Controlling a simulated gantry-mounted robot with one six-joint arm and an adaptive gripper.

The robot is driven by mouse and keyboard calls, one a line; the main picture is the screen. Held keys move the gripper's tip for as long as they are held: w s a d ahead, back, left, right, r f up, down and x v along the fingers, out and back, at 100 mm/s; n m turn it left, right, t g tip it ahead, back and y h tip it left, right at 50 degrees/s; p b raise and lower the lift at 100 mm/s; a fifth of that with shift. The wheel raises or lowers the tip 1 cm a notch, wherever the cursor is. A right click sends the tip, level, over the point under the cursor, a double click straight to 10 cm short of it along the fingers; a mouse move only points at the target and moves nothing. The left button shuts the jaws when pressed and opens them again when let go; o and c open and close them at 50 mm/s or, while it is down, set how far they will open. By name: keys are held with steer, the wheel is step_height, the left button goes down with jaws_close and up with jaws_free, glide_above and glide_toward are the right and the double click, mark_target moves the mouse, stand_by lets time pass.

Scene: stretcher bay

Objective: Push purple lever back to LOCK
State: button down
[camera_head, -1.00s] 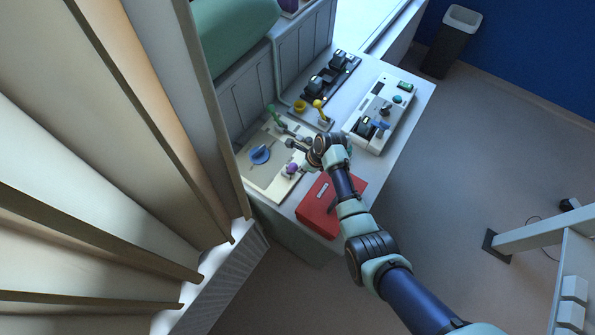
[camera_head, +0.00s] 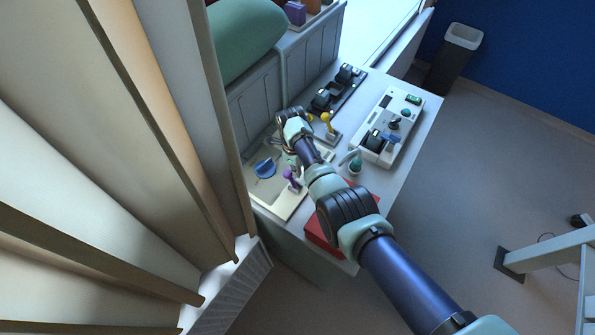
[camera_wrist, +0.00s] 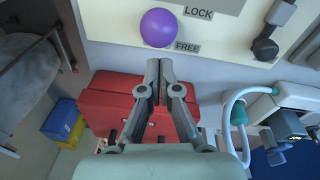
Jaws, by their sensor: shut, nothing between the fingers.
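The purple lever (camera_head: 292,180) stands on the cream panel (camera_head: 262,190) at the near left of the bench. In the wrist view its round purple knob (camera_wrist: 159,27) is just beyond the fingertips and beside the FREE label (camera_wrist: 187,46). The LOCK label (camera_wrist: 198,13) is higher, up and right of the knob. My gripper (camera_wrist: 160,64) is shut and empty, its tips pointing at the knob with a small gap in the picture. Whether they touch it in depth I cannot tell. In the head view my wrist largely hides the gripper.
A blue dial (camera_head: 265,168) is left of the lever. A red box (camera_head: 322,238) lies beside the panel, partly under my arm. A yellow lever (camera_head: 327,120) and a white console (camera_head: 388,130) stand farther back. A teal-topped item (camera_head: 355,165) is right of my arm.

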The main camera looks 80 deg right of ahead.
steer(key=shift+r+p, duration=0.75)
steer(key=shift+r, duration=0.05)
steer(key=w+d+r+p, duration=0.2)
steer(key=w+r+p, duration=0.1)
steer(key=r, duration=0.6)
steer(key=shift+w, duration=0.35)
